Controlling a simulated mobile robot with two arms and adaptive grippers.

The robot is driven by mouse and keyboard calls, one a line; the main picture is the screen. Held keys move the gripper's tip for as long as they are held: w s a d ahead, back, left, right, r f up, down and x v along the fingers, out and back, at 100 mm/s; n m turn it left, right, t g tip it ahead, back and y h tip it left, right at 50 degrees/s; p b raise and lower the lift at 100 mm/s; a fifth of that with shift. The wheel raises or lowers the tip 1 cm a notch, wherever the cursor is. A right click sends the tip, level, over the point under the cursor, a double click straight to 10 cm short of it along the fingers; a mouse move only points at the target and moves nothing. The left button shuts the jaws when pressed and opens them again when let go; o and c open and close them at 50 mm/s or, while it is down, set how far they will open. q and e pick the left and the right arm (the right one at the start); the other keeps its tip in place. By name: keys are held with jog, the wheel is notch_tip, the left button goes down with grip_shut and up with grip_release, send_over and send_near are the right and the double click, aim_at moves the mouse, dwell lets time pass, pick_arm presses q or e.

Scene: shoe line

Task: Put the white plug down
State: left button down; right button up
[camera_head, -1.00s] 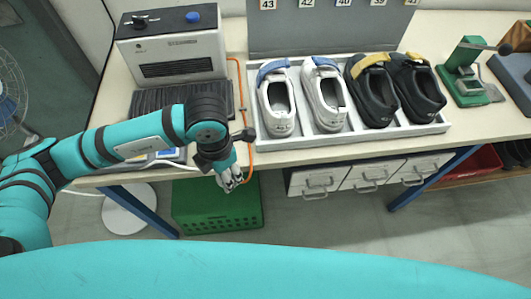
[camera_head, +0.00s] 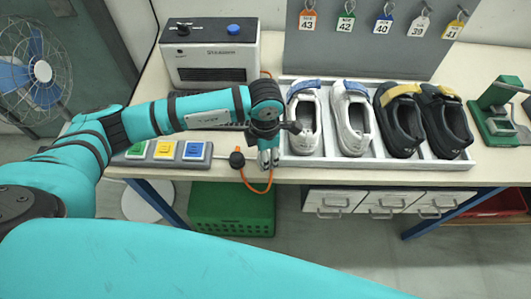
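My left gripper (camera_head: 268,158) points down at the front edge of the bench, just left of the shoe tray. Its fingers are close together around something small and pale, which I take to be the white plug; the fingers hide most of it. An orange cable (camera_head: 257,191) hangs in a loop below the bench edge and runs up to the fingertips. The loop's other end meets a black round piece (camera_head: 237,159) at the bench edge. My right gripper is not in view.
A white tray (camera_head: 375,163) holds two white and two black shoes. A grey box (camera_head: 210,52) with knobs stands behind my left arm. A button panel (camera_head: 165,150) lies at the left. A green crate (camera_head: 232,208) and drawers (camera_head: 380,199) are below the bench (camera_head: 220,172).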

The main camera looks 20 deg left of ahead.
pick_arm(q)
jog(key=shift+w+a, duration=0.1)
jog(key=shift+w, duration=0.25)
jog(key=f+p, duration=0.1)
jog(key=f, duration=0.1)
jog(key=shift+w+a+f+p, duration=0.1)
jog(key=shift+w+f+p, duration=0.2)
jog(key=shift+f+p, duration=0.1)
jog(key=shift+f, duration=0.6)
jog(key=c, duration=0.7)
grip_release()
jog(key=shift+c, duration=0.2)
jog(key=shift+r, duration=0.15)
jog(key=shift+r, duration=0.2)
notch_tip(320, 180, up, 12)
jog(key=shift+f+b, duration=0.15)
jog(key=shift+b, duration=1.1)
